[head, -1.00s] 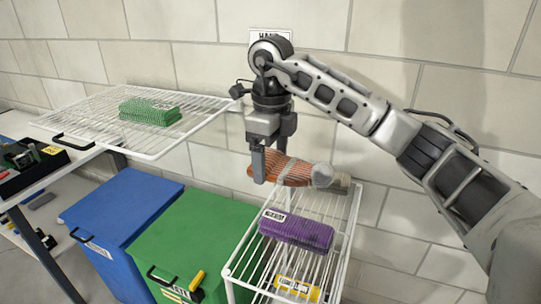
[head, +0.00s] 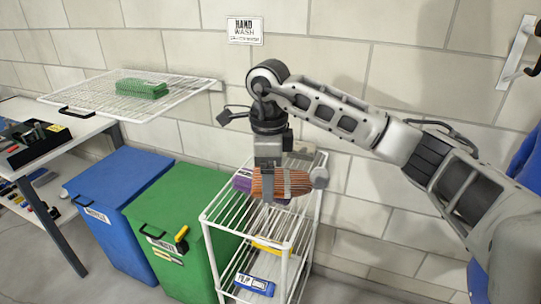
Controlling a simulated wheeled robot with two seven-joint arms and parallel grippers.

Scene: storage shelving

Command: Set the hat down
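The hat (head: 290,183) is orange-brown and striped, with a grey pompom at its right end. My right gripper (head: 267,186) comes down from above and is shut on the hat near its left end. The hat lies sideways in front of the white wire rack (head: 222,222) as seen here, over its top shelf. I cannot tell whether it touches anything below. A purple box (head: 242,184) on the rack is mostly hidden behind the hat and gripper. My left gripper is not in view.
Green (head: 160,215) and blue (head: 118,180) bins stand left of the rack. A wall-mounted wire shelf (head: 190,88) holds a green box (head: 141,88). A yellow item (head: 268,246) and a blue box (head: 254,284) are lower in the rack. A blue garment-like thing (head: 528,160) shows at the right edge.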

